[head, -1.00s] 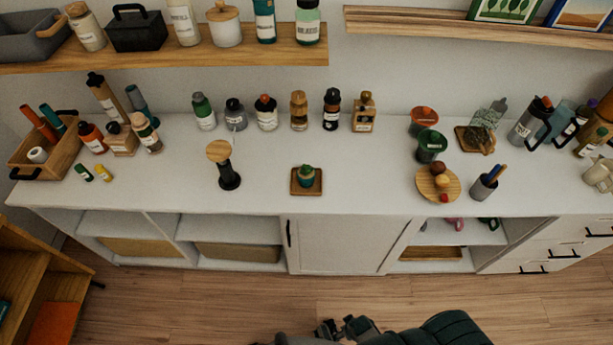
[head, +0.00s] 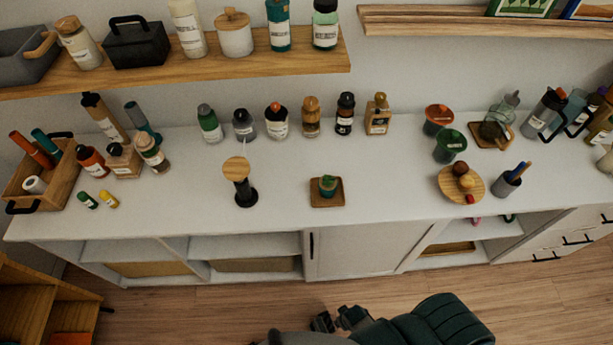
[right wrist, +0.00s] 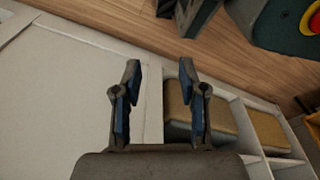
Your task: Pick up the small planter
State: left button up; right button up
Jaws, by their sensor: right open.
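The small planter (head: 327,186) is a little green pot with a plant-like top. It stands upright on a square wooden tray (head: 327,203) near the front middle of the white cabinet top in the head view. My right gripper (head: 335,320) is low in front of the cabinet, below and apart from the planter. In the right wrist view its two fingers (right wrist: 160,88) are spread with nothing between them. The planter does not show in that view. My left gripper is not in view.
A black stand with a round wooden top (head: 240,180) is left of the planter. A round board (head: 448,186) and green cup (head: 449,145) are to its right. Several bottles (head: 311,118) line the back. Wall shelves (head: 180,70) hang above. The cabinet top around the tray is clear.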

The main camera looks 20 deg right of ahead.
aim_at(328, 185)
jog(key=j+z, duration=0.1)
jog(key=z, duration=0.4)
jog(key=i+j+z, duration=0.1)
jog(key=z, duration=0.35)
jog(key=j+z, duration=0.15)
jog(key=z, duration=0.35)
